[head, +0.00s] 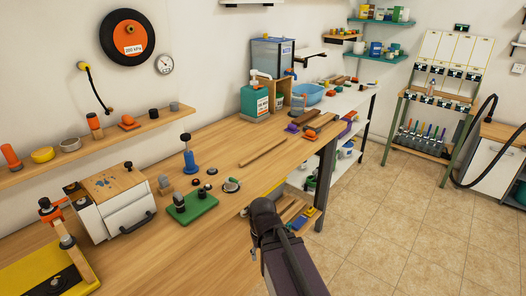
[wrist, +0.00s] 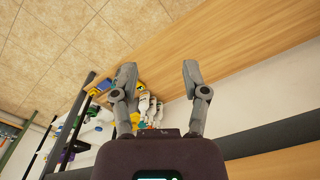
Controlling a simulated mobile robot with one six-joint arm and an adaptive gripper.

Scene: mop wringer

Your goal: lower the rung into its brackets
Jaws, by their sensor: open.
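A thin light-wood rod (head: 263,152) lies on the long wooden workbench (head: 225,145), and it may be the rung. I cannot make out brackets for it in either view. My gripper (wrist: 158,75) is open and empty in the wrist view, its two fingers well apart. In the head view my dark arm reaches in from the bottom, by the bench's front edge, and the fingers are hard to make out there. The gripper is apart from the rod, which does not show clearly in the wrist view.
A green block (head: 193,207), a blue-based post (head: 189,160) and a white box (head: 113,205) stand on the bench. A teal canister (head: 255,100) and blue basin (head: 308,93) are farther back. Shelves below hold white bottles (wrist: 150,107). The tiled floor (head: 400,215) is clear at right.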

